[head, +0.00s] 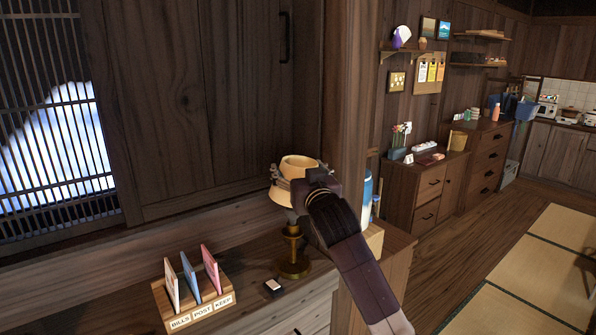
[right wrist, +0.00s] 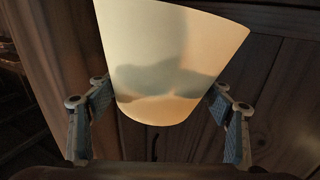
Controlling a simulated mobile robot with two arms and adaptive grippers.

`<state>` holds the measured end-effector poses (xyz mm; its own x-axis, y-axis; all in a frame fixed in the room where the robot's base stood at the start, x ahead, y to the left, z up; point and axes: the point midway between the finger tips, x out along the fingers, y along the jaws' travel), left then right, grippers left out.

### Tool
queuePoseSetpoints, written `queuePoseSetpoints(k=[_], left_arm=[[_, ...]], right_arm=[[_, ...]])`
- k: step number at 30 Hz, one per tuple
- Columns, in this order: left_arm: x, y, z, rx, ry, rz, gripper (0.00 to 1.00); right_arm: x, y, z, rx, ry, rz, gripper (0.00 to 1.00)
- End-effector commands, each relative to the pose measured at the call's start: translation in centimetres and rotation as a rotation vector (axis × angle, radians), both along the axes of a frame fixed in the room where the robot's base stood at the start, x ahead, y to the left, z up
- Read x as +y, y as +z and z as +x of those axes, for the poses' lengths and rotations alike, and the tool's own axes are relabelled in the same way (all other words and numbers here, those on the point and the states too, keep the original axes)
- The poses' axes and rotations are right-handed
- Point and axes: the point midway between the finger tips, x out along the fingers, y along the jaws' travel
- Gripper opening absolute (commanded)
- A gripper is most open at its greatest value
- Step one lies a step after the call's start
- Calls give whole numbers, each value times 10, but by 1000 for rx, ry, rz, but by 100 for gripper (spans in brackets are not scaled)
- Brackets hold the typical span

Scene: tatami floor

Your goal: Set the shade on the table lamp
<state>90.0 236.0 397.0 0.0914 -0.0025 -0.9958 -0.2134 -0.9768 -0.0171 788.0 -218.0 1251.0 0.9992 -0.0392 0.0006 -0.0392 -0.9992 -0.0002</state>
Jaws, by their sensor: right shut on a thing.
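The cream lamp shade (head: 299,164) is in my right gripper (head: 290,182), above the table lamp (head: 292,265) on the wooden cabinet. The lamp has a round brass base and a thin brass stem. In the right wrist view the shade (right wrist: 165,60) sits between the two fingers of the right gripper (right wrist: 160,95), with a dark shadow across it. The gripper and shade hide the top of the lamp, so I cannot tell whether the shade touches it. My left gripper is not in view.
A letter rack (head: 194,303) with several upright cards stands left of the lamp. A small dark box (head: 272,287) lies near the lamp base. A blue and white cylinder (head: 367,195) stands behind my right arm, close to a wooden post (head: 350,110).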

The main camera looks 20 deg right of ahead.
Motion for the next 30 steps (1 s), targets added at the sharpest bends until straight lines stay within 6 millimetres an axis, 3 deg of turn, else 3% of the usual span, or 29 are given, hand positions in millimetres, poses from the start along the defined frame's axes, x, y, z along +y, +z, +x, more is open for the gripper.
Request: queuePoseSetpoints(k=[30], left_arm=[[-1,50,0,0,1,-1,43]], right_arm=[[0,54,0,0,0,1,41]])
